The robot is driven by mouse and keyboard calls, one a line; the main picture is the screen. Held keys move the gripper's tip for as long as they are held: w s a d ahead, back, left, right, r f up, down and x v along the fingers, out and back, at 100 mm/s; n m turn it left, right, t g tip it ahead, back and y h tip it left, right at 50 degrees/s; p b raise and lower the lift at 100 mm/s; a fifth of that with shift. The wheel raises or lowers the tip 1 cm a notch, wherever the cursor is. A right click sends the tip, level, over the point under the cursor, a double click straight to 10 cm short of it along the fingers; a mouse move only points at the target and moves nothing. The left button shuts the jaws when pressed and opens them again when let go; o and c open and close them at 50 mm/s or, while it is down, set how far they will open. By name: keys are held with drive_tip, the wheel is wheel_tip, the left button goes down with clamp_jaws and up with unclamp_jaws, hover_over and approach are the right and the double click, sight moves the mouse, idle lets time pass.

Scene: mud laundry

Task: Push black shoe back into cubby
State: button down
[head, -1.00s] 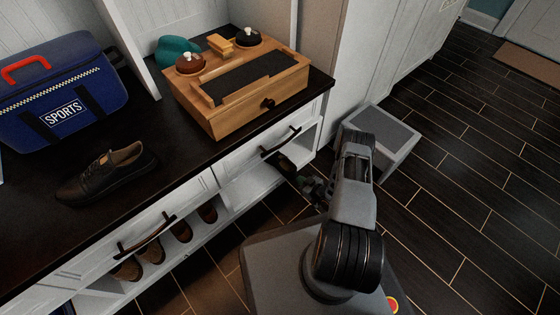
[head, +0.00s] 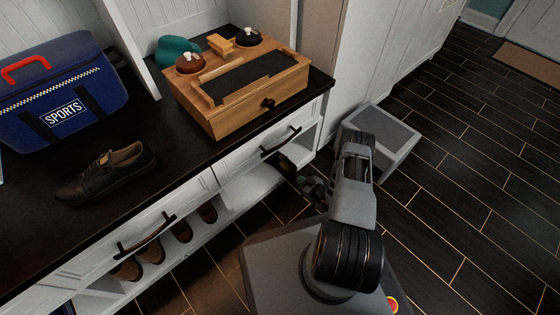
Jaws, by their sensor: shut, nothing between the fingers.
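A dark lace-up shoe (head: 106,174) lies on the black bench top, its toe toward the lower left. Below the bench, my arm reaches down to the open cubby (head: 252,190) at the right end. My gripper (head: 288,168) is at the mouth of this cubby, under the drawer; it is small, dark and partly hidden. It is shut, with nothing seen held in it. A dark shape is by the gripper, and I cannot tell whether it is a shoe.
Several brown shoes (head: 152,249) stand in the cubby to the left. A wooden shoe-care box (head: 243,92) and a blue sports bag (head: 62,92) are on the bench. A grey-topped step stool (head: 383,137) stands right of my arm. Dark floor is clear further right.

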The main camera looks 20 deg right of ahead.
sight(287, 168)
drive_tip(key=shift+w+a, duration=0.65)
drive_tip(key=shift+w, duration=0.7)
drive_tip(key=shift+w+a, duration=0.6)
drive_tip(key=shift+w, duration=0.8)
drive_tip(key=shift+w+a, duration=0.65)
drive_tip(key=shift+w, duration=0.7)
drive_tip(key=s+d+p, duration=0.2)
drive_tip(key=s+d, duration=0.2)
drive_tip(key=s, duration=0.5)
drive_tip(key=shift+d, duration=0.15)
drive_tip(key=shift+s, duration=0.2)
